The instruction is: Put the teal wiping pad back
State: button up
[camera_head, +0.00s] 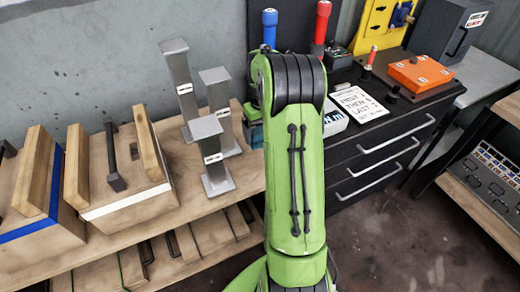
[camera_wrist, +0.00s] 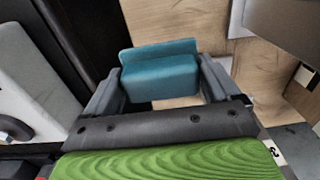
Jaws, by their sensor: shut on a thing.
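The teal wiping pad (camera_wrist: 160,75) is a block with a raised thin edge along its far side. In the wrist view it sits between the two fingers of my gripper (camera_wrist: 160,82), which is shut on it. Pale wood shows just beyond and below the pad; I cannot tell whether the pad touches it. In the head view my green arm hides the gripper, and only a small teal bit (camera_head: 256,135) shows at the arm's left edge.
Three grey metal posts (camera_head: 213,130) stand on the wooden bench (camera_head: 245,170) left of my arm. Wooden blocks with blue and white stripes (camera_head: 125,200) stand further left. A black drawer cabinet (camera_head: 375,160) is at the right, with a card (camera_head: 358,103) and an orange box (camera_head: 420,74) on top.

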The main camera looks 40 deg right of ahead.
notch_tip(320, 180, down, 9)
jog(key=b, duration=0.2)
jog(key=shift+a+b, duration=0.1)
jog(key=shift+b, duration=0.25)
jog(key=shift+f, duration=0.15)
jog(key=o, duration=0.7)
jog(key=shift+o, duration=0.2)
notch_tip(320, 180, up, 12)
jog(key=p, duration=0.4)
jog(key=shift+r, duration=0.25)
jog(key=shift+s+f, duration=0.1)
